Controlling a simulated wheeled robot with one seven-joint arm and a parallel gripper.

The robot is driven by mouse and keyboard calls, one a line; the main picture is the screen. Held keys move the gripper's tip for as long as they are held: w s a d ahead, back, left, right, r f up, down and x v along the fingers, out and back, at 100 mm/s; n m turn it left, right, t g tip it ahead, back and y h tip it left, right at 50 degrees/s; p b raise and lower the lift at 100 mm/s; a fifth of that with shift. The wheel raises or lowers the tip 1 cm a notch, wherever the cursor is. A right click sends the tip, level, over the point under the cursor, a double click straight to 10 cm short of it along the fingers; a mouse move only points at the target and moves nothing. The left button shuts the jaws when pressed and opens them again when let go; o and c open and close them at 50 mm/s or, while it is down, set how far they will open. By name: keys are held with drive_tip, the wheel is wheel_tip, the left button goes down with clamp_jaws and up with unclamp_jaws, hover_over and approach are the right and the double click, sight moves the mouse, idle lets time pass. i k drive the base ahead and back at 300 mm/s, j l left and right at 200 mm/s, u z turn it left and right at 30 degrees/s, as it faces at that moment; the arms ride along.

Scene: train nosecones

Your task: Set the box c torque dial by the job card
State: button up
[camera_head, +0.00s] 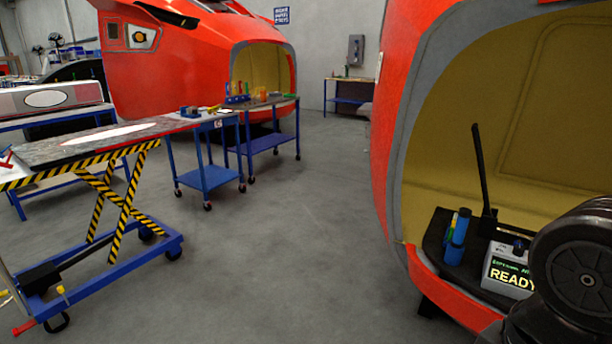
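A pale control box (507,270) with a dark screen sits on a black shelf inside the right nosecone. Its screen reads "READY" in large yellow letters, under a smaller green line that I cannot read. A dark knob (519,246) stands at the back of its top; its setting cannot be read. I cannot tell whether this is box c. No job card can be made out. A large black rounded part of my arm covers the lower right and hides the box's right side. My gripper is not in view.
The red nosecone (397,120) rises at right around the black shelf (433,240). A striped lift table (100,150) and blue carts stand left. The middle floor is clear.

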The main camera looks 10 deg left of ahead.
sight(518, 251)
drive_tip(key=i+j+u, duration=0.4)
drive_tip(key=i, duration=0.2)
drive_tip(key=i+u, duration=0.4)
drive_tip(key=i, duration=2.75)
